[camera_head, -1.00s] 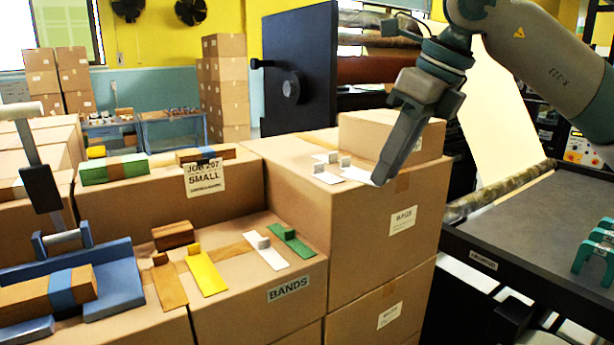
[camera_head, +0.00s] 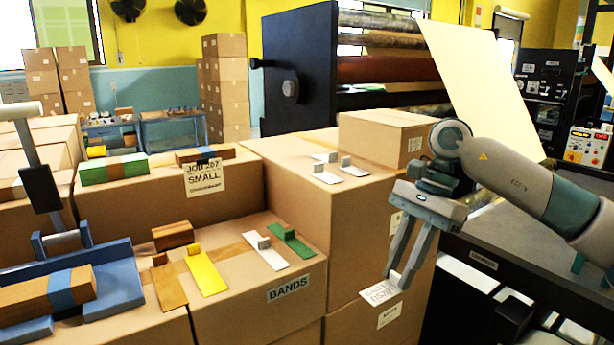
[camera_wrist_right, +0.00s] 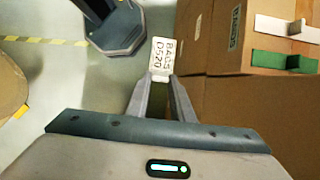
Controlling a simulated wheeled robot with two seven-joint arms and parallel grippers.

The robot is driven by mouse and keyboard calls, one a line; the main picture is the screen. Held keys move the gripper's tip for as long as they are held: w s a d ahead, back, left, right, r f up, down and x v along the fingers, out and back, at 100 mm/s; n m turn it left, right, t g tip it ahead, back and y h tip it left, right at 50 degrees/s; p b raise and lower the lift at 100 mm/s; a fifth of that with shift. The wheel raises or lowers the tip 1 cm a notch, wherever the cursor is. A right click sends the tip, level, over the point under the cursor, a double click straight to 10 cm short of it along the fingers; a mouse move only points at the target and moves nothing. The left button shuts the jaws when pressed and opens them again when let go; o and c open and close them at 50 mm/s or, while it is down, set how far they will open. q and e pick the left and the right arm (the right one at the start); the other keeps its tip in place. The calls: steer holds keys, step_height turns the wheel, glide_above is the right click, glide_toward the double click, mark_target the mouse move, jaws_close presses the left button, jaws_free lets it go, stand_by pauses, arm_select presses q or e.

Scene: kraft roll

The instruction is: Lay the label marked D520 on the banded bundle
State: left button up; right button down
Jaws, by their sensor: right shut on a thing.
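My right gripper (camera_head: 397,280) is shut on a white label (camera_head: 376,293), holding it in front of the stacked boxes' right side. In the right wrist view the label (camera_wrist_right: 161,54) reads BAGS D520 and sticks out beyond the fingertips (camera_wrist_right: 160,78). A brown bundle with a blue band (camera_head: 60,287) lies in the blue fixture at the lower left, well away from the label. Two more banded bundles, a green-and-brown one (camera_head: 114,169) and a brown one with a dark blue band (camera_head: 206,155), lie on the box behind. My left gripper is not in view.
White tabbed labels (camera_head: 326,177) lie on the taller box (camera_head: 290,165). Brown, yellow, white and green tabbed strips (camera_head: 206,272) lie on the BANDS box (camera_head: 255,297). A grey lever (camera_head: 38,185) stands over the fixture. A dark table (camera_head: 475,245) is at the right.

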steer(key=s+d+f+n+g+h, duration=0.1)
steer(key=s+f+n+h, duration=0.1)
steer(key=f+n, duration=0.3)
steer(key=s+d+f+n+g+h, duration=0.1)
steer(key=s+d+f+n+h, duration=0.1)
steer(key=f+n, duration=0.4)
step_height(320, 180, down, 4)
steer(key=shift+s+d+f+n, duration=0.1)
steer(key=shift+s+d+n, duration=0.2)
steer(key=shift+s, duration=0.05)
steer(key=shift+s, duration=0.1)
steer(key=s+f, duration=0.3)
steer(key=s, duration=0.6)
steer(key=shift+s+f, duration=0.2)
steer(key=shift+f, duration=0.05)
steer(key=shift+a, duration=0.1)
stand_by(1.1)
